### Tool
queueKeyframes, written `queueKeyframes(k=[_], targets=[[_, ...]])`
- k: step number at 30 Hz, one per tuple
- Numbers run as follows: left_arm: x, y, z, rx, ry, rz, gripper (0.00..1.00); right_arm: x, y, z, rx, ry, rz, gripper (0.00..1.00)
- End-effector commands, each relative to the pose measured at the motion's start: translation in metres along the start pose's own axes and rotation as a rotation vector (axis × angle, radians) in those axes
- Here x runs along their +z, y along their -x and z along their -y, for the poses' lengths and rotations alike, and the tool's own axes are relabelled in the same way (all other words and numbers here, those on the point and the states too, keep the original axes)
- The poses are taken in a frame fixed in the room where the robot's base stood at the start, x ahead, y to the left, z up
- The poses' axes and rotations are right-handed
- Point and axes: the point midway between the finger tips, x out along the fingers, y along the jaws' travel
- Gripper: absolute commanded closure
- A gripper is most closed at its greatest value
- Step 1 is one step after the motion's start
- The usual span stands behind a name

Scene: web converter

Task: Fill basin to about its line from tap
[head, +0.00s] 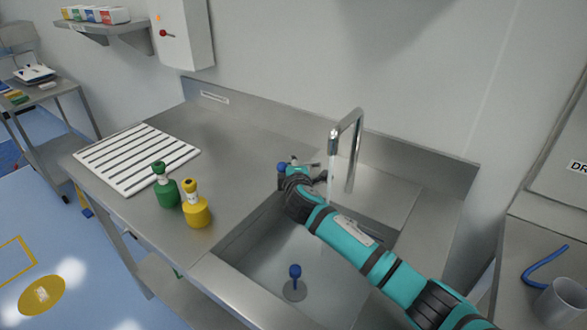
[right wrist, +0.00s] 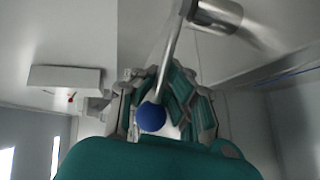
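The steel basin (head: 250,250) is set in the counter, partly hidden behind my right arm. A plug with a blue knob (head: 294,271) stands at its bottom. The tap (head: 350,142) arches above the basin, with a thin pale stream (head: 330,180) under its spout. I cannot make out a fill line or the water level. My right gripper (head: 305,168) is at the tap's lever, by its blue ball end (head: 282,167). In the right wrist view, the blue ball (right wrist: 151,117) and its rod sit between the fingers (right wrist: 165,95); a firm grip is unclear. My left gripper is out of view.
A green bottle (head: 167,190) and a yellow bottle (head: 196,209) stand on the counter left of the basin. A white slatted rack (head: 137,158) lies farther left. A grey cup (head: 562,300) with a blue curved piece stands at right.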

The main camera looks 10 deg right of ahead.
Motion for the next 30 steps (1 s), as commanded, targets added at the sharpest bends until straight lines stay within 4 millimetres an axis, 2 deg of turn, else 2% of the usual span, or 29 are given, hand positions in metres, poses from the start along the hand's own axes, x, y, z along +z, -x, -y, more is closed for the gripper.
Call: queueKeyframes(k=[3,9,11,22,26,30], targets=[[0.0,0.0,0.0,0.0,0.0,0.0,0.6,-0.001,0.001,0.0,0.001,0.005,-0.002,1.0],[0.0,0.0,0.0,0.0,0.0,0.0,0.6,-0.001,0.0,0.0,0.0,0.004,-0.002,0.72],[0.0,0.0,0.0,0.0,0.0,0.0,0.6,0.0,0.0,0.0,0.0,0.004,-0.002,0.67],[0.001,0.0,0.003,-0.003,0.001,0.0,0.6,0.0,0.007,0.001,0.001,0.003,-0.004,0.67],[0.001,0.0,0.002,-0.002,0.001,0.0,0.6,-0.001,0.023,0.001,0.0,0.002,-0.005,0.67],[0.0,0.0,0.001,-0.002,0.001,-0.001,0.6,-0.001,0.051,0.002,0.0,0.002,-0.005,0.67]])
